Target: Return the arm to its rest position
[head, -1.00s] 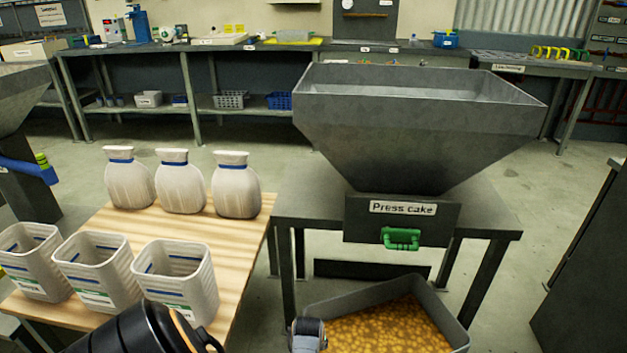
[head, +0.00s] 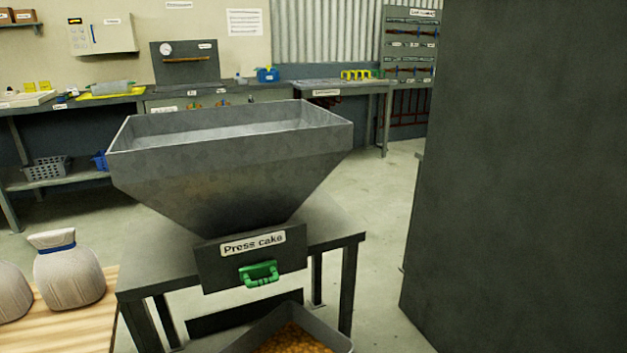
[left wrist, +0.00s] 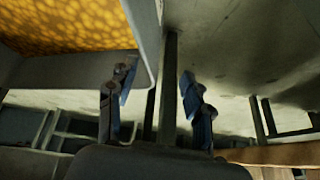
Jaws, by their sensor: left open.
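My left gripper (left wrist: 157,92) shows in the left wrist view with its two blue-tipped fingers apart and nothing between them. The grey tray (left wrist: 75,68) with yellow-brown contents is at the upper left of that view, close beside the left finger; I cannot tell whether they touch. In the head view the tray (head: 342,343) is at the bottom edge, partly cut off. Neither of my arms shows in the head view now. My right gripper is not in view.
The grey hopper (head: 230,175) labelled "Press cake", with a green handle (head: 258,273), stands on a dark table (head: 335,240). A large dark panel (head: 520,180) fills the right. Sacks (head: 68,270) stand on a wooden table (head: 75,325) at left. Floor between hopper and panel is clear.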

